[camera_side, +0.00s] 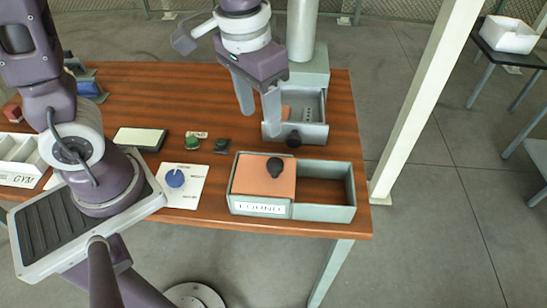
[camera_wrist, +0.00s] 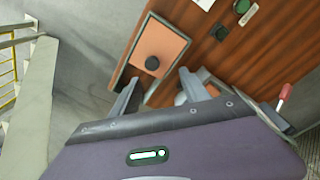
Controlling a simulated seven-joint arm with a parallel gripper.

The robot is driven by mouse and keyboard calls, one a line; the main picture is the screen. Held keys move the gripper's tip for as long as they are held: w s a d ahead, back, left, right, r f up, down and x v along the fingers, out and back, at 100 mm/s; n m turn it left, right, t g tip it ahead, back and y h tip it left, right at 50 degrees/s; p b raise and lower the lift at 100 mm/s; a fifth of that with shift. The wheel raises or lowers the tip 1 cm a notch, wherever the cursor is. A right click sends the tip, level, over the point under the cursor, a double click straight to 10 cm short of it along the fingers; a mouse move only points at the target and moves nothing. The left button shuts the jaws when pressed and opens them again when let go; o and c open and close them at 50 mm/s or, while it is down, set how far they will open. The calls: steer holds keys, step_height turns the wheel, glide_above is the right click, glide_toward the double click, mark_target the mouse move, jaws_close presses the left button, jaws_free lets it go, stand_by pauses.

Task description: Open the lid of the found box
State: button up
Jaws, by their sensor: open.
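The found box (camera_side: 325,211) is a grey-green tray with a "FOUND" label (camera_side: 262,208), near the table's front right corner. Its orange lid (camera_side: 250,178) covers the left part and carries a black knob (camera_side: 275,167). The right part of the box is uncovered and looks empty. In the wrist view the lid (camera_wrist: 160,45) and knob (camera_wrist: 152,63) show just beyond the fingers. My gripper (camera_side: 258,104) is open and empty, above and behind the box, apart from the knob. Its fingers (camera_wrist: 160,94) partly hide the box's near end in the wrist view.
To the left are a blue dial (camera_side: 175,178), a green button (camera_side: 192,143), a dark button (camera_side: 221,146) and a white pad (camera_side: 140,138). A white post (camera_side: 420,110) rises at right.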

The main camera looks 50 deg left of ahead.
mark_target(275, 162)
steer(key=shift+g, duration=0.6)
steer(key=f, duration=0.1)
steer(key=w+d+f, duration=0.1)
steer(key=d+f, duration=0.1)
steer(key=f, duration=0.1)
steer(key=shift+w, duration=0.3)
step_height(275, 162, down, 7)
steer(key=shift+d+f, duration=0.1)
steer(key=shift+c, duration=0.4)
jaws_close()
